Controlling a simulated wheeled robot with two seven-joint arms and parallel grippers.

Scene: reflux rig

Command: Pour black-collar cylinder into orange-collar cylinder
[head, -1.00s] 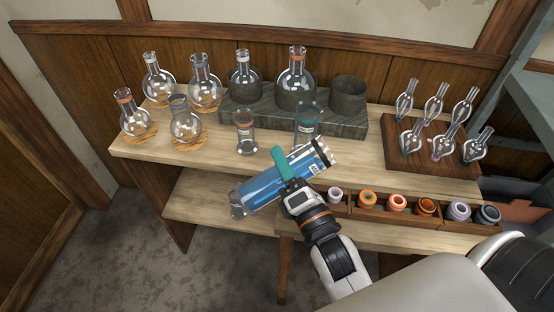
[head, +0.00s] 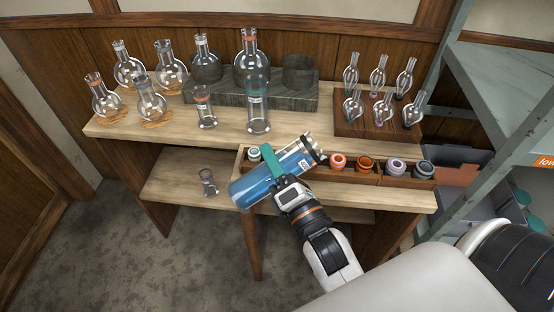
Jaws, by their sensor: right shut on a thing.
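My right gripper (head: 280,176) is shut on a clear cylinder (head: 296,162) that holds blue liquid, in front of the bench. The cylinder is strongly tilted, its dark-collared end up to the right and the blue liquid toward the lower left end. The orange-collar cylinder (head: 204,107) stands upright on the bench top, behind and to the left of the held one, apart from it. It looks empty. My left gripper is not in view.
A taller teal-collar cylinder (head: 258,112) stands right of the orange-collar one. Round flasks (head: 150,103) stand at the left. A grey block (head: 222,94) and a wooden rack (head: 372,128) of glass bulbs stand behind. A box (head: 437,180) of coloured rings lies along the front. A small glass (head: 208,184) stands on the lower shelf.

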